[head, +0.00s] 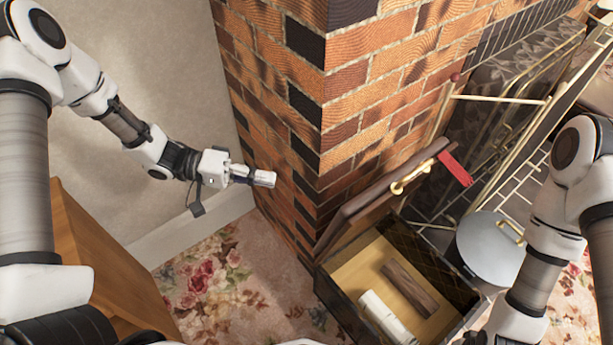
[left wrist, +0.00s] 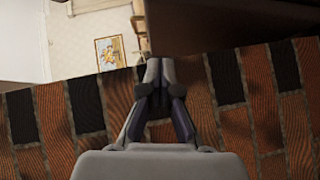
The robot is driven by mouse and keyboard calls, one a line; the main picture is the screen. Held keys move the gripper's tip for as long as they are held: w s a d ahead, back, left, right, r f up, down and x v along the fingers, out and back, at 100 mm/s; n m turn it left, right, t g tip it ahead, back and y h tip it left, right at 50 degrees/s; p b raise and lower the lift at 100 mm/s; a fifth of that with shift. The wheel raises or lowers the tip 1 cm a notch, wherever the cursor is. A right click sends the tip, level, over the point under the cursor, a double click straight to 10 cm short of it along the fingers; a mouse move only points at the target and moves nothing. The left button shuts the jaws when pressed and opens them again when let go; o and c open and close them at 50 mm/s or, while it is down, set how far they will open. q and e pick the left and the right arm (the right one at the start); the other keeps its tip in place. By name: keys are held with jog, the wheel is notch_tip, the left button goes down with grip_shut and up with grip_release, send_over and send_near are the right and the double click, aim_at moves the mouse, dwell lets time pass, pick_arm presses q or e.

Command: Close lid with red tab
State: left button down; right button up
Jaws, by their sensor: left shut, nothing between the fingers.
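An open box (head: 362,315) stands on the floor at the foot of the brick corner in the head view. Its brown lid (head: 385,193) is raised and tilted up, with a brass handle (head: 411,178) and a red tab (head: 455,169) at its right end. My left gripper (head: 264,179) is shut and empty, up and to the left of the lid, beside the brick wall and apart from the lid. It also shows shut in the left wrist view (left wrist: 153,72). My right gripper is out of view.
The brick chimney corner (head: 322,120) rises behind the box and close to my left gripper. A lidded metal bucket (head: 490,250) stands right of the box, near a brass fire screen (head: 500,99). A wooden cabinet (head: 95,265) is at lower left. Floral carpet (head: 225,275) lies clear between.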

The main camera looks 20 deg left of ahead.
pick_arm(q)
jog(key=d+f+b, duration=0.1)
jog(key=d+b, duration=0.1)
jog(key=d, duration=0.4)
jog(key=s+d+f+b, duration=0.1)
jog(key=d+b, duration=0.1)
jog(key=d, duration=0.4)
jog(key=shift+d+f+b, duration=0.25)
jog(key=shift+d+b, duration=0.05)
jog(key=shift+d, duration=0.05)
jog(key=shift+s+d, duration=0.1)
jog(key=shift+s, duration=0.05)
